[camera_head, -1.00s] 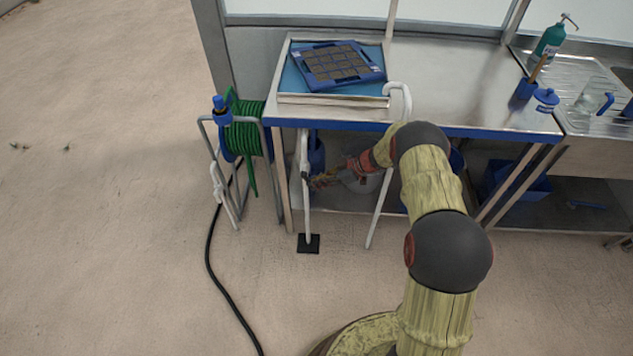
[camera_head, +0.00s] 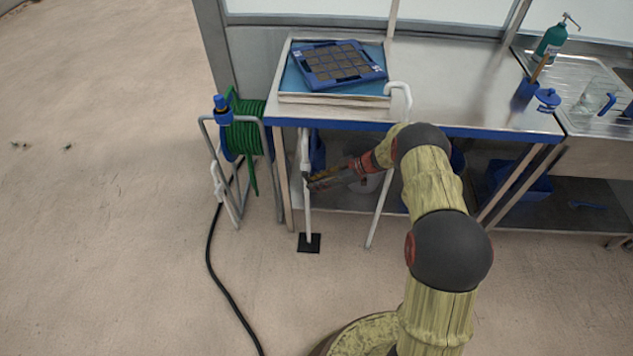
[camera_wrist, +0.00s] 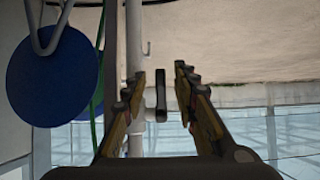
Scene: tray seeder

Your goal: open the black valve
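The black valve handle (camera_wrist: 161,95) shows in the wrist view as a narrow dark bar beside the white standpipe (camera_wrist: 134,50). It appears between the two fingers of my gripper (camera_wrist: 159,76), with a gap on each side. My gripper is open and holds nothing. In the head view the standpipe (camera_head: 308,215) rises from a black foot plate in front of the bench. My gripper (camera_head: 312,184) is close to the right side of the pipe at the valve's height. The valve is small there and partly hidden by the fingertips.
A green hose reel (camera_head: 246,138) stands left of the pipe. The metal bench (camera_head: 455,85) with a seed tray (camera_head: 338,66) is above my gripper. A second white pipe leg (camera_head: 380,205) is to the right.

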